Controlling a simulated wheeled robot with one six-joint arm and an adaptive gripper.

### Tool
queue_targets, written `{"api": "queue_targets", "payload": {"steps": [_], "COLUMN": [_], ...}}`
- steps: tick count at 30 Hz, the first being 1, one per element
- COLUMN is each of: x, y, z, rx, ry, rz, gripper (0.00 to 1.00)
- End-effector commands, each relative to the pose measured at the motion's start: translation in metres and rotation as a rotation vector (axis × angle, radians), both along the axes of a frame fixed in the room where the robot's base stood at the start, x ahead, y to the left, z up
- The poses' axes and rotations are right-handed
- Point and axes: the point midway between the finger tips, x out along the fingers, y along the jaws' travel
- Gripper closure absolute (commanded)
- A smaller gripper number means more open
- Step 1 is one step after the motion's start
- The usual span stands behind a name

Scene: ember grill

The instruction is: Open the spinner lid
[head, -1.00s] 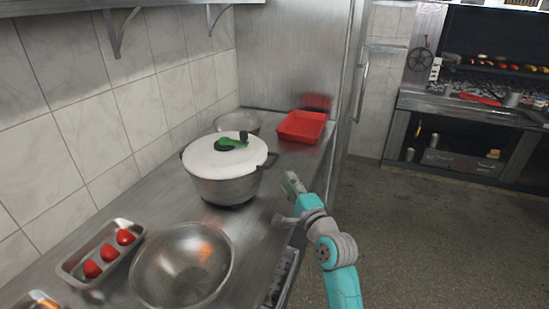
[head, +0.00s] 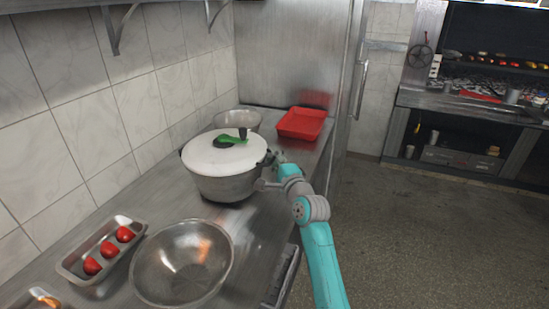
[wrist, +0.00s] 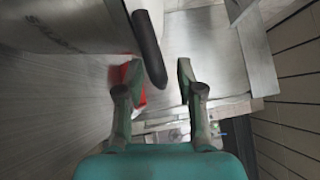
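The spinner (head: 224,185) is a steel pot with a white lid (head: 222,153) seated on its top. A green and black handle (head: 229,139) sits on the lid. In the wrist view, the spinner's steel side (wrist: 75,22) fills the upper left and its black side handle (wrist: 148,48) reaches down between my fingers. My gripper (wrist: 158,75) is open, its two fingers apart with the black handle between or just beyond them; contact cannot be told. In the head view, my gripper (head: 272,170) is at the spinner's right side, partly hidden by my wrist.
A red tray (head: 302,124) lies behind the spinner at right, with a metal bowl (head: 238,121) at the back. A large steel bowl (head: 183,262) and a tray of tomatoes (head: 78,262) stand in front. Tiled wall borders the left; floor is open at right.

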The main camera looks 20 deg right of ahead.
Motion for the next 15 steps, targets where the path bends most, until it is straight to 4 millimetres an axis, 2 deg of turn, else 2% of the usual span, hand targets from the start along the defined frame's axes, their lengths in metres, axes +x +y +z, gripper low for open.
{"api": "queue_targets", "payload": {"steps": [5,6,10,15], "x": [0.0001,0.0,-0.0001,-0.0001], "y": [0.0001,0.0001,0.0001,0.0001], "z": [0.0,0.0,0.0001,-0.0001], "rx": [0.0,0.0,0.0,0.0], "ry": [0.0,0.0,0.0,0.0], "rz": [0.0,0.0,0.0,0.0], "gripper": [0.63,0.68,1.0,1.0]}}
